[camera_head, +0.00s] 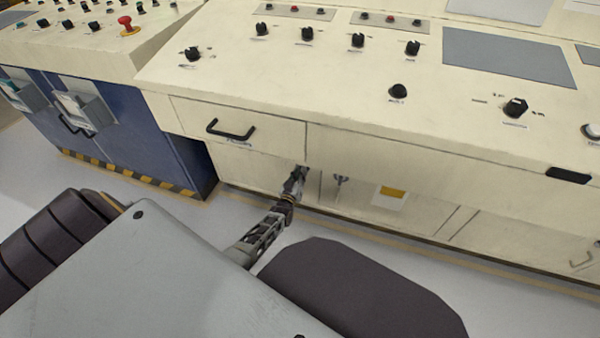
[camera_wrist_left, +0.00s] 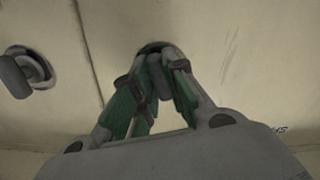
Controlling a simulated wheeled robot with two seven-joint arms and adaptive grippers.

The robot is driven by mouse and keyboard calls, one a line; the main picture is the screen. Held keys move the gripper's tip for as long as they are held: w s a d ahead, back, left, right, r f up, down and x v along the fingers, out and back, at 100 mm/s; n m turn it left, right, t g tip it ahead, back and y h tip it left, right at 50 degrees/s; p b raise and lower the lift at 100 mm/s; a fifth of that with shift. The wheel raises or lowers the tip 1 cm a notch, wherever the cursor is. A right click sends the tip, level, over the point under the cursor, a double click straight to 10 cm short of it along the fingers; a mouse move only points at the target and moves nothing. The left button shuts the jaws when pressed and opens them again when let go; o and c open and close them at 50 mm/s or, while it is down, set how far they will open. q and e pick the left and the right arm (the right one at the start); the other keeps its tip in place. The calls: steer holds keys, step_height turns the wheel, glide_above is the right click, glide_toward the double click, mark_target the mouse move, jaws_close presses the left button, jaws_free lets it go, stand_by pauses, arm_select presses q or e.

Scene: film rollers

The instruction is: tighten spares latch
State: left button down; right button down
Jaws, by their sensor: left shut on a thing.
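My left gripper (camera_head: 299,174) reaches down to the cream panel below the drawer front. In the left wrist view its fingers (camera_wrist_left: 158,82) are shut on a grey latch (camera_wrist_left: 155,52) that sits on a round base in the panel. The fingers hide most of that latch. A second similar latch (camera_wrist_left: 24,72) stands free to the left in the wrist view, across a panel seam. In the head view another latch (camera_head: 341,180) shows on the panel just right of the gripper. My right gripper is not in view.
A drawer with a black handle (camera_head: 231,130) is above the gripper. The cream console top (camera_head: 330,80) with knobs overhangs the panel. A blue cabinet (camera_head: 150,140) stands at the left. A yellow-and-white label (camera_head: 391,197) is on the panel to the right. The floor (camera_head: 210,215) in front is clear.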

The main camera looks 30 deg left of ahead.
arm_select(q)
steer(key=shift+m, duration=1.3)
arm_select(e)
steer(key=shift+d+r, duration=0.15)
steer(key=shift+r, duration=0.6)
arm_select(q)
steer(key=shift+p, duration=0.3)
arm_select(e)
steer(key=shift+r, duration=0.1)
arm_select(q)
steer(key=c, duration=1.4)
jaws_free()
steer(key=shift+c, duration=0.2)
steer(key=shift+s, duration=0.1)
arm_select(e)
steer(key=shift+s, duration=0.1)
arm_select(q)
steer(key=shift+s+d, duration=0.1)
steer(key=shift+s, duration=0.05)
